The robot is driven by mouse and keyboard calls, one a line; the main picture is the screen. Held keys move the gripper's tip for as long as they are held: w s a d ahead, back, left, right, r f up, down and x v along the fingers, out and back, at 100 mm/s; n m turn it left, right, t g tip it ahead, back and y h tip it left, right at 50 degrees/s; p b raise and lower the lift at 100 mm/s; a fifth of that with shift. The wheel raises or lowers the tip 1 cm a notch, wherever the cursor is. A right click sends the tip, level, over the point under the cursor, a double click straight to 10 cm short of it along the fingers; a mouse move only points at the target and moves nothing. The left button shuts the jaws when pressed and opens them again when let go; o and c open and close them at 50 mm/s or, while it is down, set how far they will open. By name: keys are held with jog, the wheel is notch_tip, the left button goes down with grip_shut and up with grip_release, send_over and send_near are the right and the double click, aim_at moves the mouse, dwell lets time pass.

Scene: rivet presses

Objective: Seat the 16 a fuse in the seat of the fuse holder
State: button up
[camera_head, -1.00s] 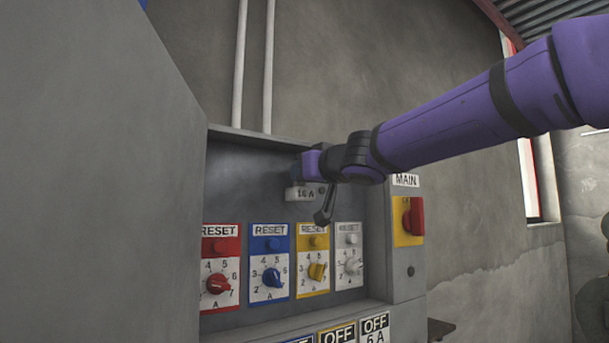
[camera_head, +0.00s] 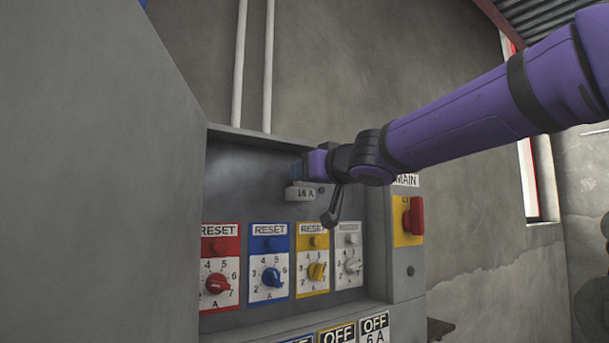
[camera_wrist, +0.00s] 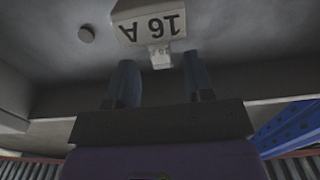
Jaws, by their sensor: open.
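The fuse holder (camera_head: 301,194), a pale block labelled 16 A, is on the back wall of the grey cabinet. In the wrist view it is upside down at the top (camera_wrist: 150,24). A small pale fuse (camera_wrist: 160,56) with faint marking sits against the holder's edge, in line with it; how deep it sits cannot be told. My gripper (camera_wrist: 160,68) is open, with one dark finger on each side of the fuse and gaps between. In the head view my gripper (camera_head: 299,169) is just above the holder and hides the fuse.
Below are red, blue, yellow and white RESET panels with dials (camera_head: 271,277). A MAIN switch (camera_head: 413,216) with a red handle is to the right. OFF labels (camera_head: 375,322) line the bottom. A grey cabinet side (camera_head: 110,180) fills the left.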

jog(key=v, duration=1)
jog(key=shift+s+d, duration=0.1)
